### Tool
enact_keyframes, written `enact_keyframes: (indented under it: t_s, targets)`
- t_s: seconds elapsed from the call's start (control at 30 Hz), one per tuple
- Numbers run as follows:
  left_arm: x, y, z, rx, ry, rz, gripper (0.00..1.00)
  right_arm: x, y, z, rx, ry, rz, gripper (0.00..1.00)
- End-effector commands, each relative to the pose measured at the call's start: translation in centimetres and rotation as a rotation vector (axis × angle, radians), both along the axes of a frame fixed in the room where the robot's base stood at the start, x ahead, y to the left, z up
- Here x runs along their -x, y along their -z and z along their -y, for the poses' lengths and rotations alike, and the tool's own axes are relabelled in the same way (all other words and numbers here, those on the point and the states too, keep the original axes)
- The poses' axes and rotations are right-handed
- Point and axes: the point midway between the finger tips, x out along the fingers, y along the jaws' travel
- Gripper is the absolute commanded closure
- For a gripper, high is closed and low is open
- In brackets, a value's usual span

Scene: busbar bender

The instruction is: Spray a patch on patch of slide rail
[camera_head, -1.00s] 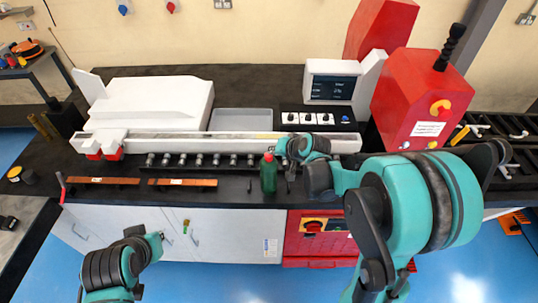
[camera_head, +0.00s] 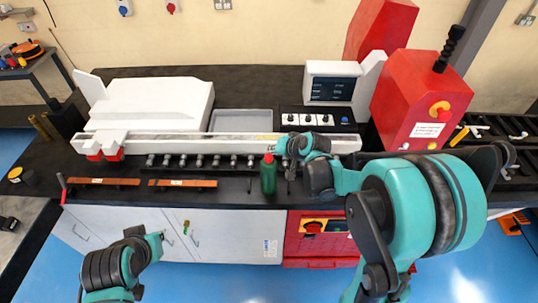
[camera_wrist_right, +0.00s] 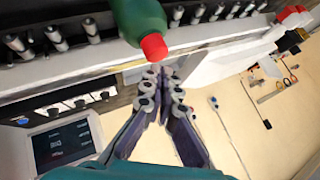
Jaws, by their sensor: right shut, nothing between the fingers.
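The slide rail (camera_head: 185,145) is a long pale bar along the bench, with a small yellowish patch (camera_head: 264,137) on its top. A green bottle with a red cap (camera_head: 268,178) stands upright in front of the rail. It also shows, upside down, at the top of the right wrist view (camera_wrist_right: 138,20).
A row of metal pegs (camera_head: 198,161) lies along the rail's front. Copper bars (camera_head: 103,181) lie on the bench front left. A grey tray (camera_head: 240,121) and a monitor (camera_head: 332,88) stand behind the rail. The red machine (camera_head: 418,95) stands at the right.

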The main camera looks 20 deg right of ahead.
Motion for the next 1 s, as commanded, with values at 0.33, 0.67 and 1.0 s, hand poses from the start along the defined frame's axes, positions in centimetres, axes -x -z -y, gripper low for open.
enact_keyframes:
  t_s: [0.33,0.67,1.0]
  targets:
    - [0.0,-1.4,0.0,0.000,0.000,0.000,1.00,0.0,-2.0,0.0,0.000,0.000,0.000,1.00]
    - [0.0,-3.9,0.0,0.000,0.000,0.000,1.00,0.0,-5.5,0.0,0.000,0.000,0.000,1.00]
    - [0.0,-4.1,0.0,0.000,0.000,0.000,1.00,0.0,-6.0,0.0,0.000,0.000,0.000,1.00]
